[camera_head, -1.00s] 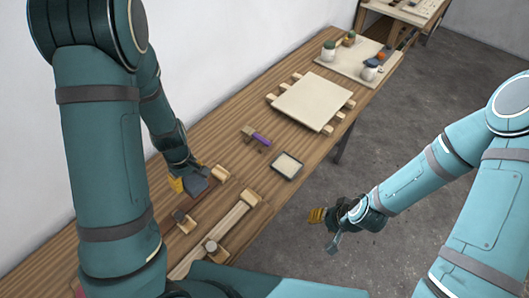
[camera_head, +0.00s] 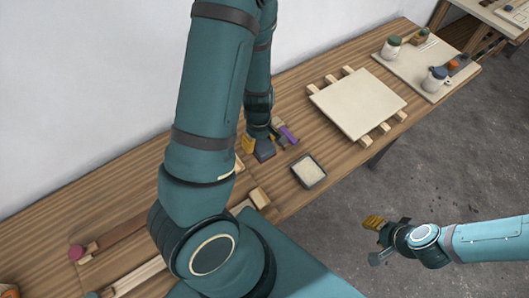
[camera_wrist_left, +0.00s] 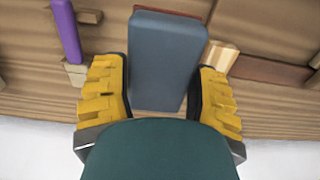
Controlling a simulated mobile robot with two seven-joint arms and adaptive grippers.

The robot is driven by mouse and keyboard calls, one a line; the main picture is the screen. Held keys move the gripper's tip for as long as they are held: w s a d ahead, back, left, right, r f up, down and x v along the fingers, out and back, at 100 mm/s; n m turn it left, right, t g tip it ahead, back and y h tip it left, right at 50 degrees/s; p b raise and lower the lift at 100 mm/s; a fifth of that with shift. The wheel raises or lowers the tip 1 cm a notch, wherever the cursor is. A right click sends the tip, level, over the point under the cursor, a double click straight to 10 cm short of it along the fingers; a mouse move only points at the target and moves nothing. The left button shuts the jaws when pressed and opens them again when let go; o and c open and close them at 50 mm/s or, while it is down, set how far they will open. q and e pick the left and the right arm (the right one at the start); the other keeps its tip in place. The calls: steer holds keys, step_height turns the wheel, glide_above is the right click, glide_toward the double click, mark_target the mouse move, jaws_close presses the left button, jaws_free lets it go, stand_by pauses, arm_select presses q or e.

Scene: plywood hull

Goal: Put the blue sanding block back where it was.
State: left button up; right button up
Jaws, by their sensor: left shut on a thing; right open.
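The blue sanding block (camera_head: 264,152) is in my left gripper (camera_head: 256,146), over the table beside the purple-handled tool. In the left wrist view the blue-grey block (camera_wrist_left: 168,55) lies between the two yellow fingers (camera_wrist_left: 160,98), which are shut on it. Whether its underside touches the table cannot be told. My right gripper (camera_head: 375,241) is open and empty, out over the grey floor in front of the table.
A purple-handled tool (camera_head: 289,134) lies close by the left gripper. A small dark-rimmed tray (camera_head: 322,181) is to its right. Beyond are a pale board (camera_head: 358,103) on wooden strips and a mat (camera_head: 399,72) with jars. Wooden bars (camera_head: 118,235) lie at the left.

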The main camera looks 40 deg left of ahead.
arm_select(q)
step_height(320, 180, down, 7)
steer(key=shift+w+r+b, duration=0.1)
steer(key=shift+r+b, duration=0.05)
steer(key=shift+b, duration=0.5)
steer(key=o, duration=1.2)
steer(key=shift+c, duration=0.2)
